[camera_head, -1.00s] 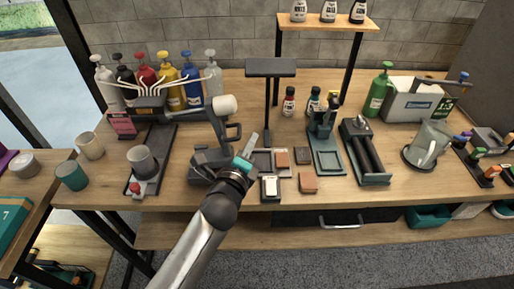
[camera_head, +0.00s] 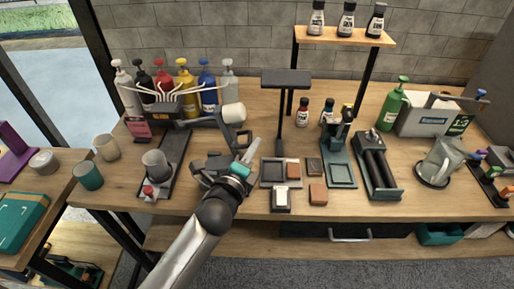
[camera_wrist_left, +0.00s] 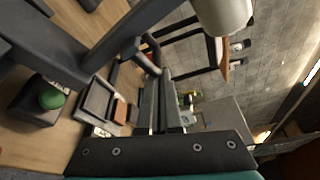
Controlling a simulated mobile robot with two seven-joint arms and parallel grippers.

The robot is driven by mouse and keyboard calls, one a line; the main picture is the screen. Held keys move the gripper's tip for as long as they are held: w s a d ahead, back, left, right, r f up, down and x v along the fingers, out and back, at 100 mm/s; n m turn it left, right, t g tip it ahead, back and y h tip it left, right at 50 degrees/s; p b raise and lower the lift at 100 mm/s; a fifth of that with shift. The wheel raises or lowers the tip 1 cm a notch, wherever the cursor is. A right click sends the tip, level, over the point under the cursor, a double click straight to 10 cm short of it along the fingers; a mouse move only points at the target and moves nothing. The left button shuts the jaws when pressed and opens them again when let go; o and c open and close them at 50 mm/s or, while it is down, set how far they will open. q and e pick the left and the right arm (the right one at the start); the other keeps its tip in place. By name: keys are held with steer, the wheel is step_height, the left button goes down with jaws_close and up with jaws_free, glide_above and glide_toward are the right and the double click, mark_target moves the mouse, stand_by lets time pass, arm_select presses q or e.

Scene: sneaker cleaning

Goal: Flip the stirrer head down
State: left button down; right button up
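The stirrer is a dark stand (camera_head: 176,150) on the left of the table. Its head, a dark arm with a cream cylinder (camera_head: 233,114) at its right end, sticks out sideways to the right, not over the grey cup (camera_head: 155,163) on the base. A dark loop-shaped part (camera_head: 237,138) hangs by the cylinder. My left gripper (camera_head: 254,146) is just right of and in front of that loop, fingers pointing away. In the wrist view (camera_wrist_left: 160,95) a narrow gap shows between the fingers, with nothing clearly held. The cylinder (camera_wrist_left: 222,12) shows at the top there. My right gripper is not in view.
Several pump bottles (camera_head: 185,85) stand behind the stirrer. A dark post with a flat top (camera_head: 286,77) stands right of the head. Small trays and blocks (camera_head: 318,193) lie right of my gripper. A red knob (camera_head: 148,191) sits at the base's front.

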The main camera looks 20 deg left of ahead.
mark_target(224, 128)
arm_select(q)
steer(key=a+r+n, duration=0.1)
steer(key=a+n, duration=0.1)
steer(key=s+a+r+n+t+p, duration=0.1)
steer(key=a+r, duration=0.1)
steer(key=s+a+r+n+p, duration=0.1)
steer(key=a+n, duration=0.1)
steer(key=a, duration=0.1)
steer(key=shift+r+n+t, duration=0.25)
steer(key=shift+n+t, duration=0.05)
steer(key=shift+t, duration=0.1)
steer(key=s+a+f+n+t+y+b, duration=0.1)
steer(key=s+a+f+n+t+y, duration=0.1)
steer(key=a+n, duration=0.9)
steer(key=shift+s+a+y+b, duration=0.4)
steer(key=shift+s+a, duration=0.4)
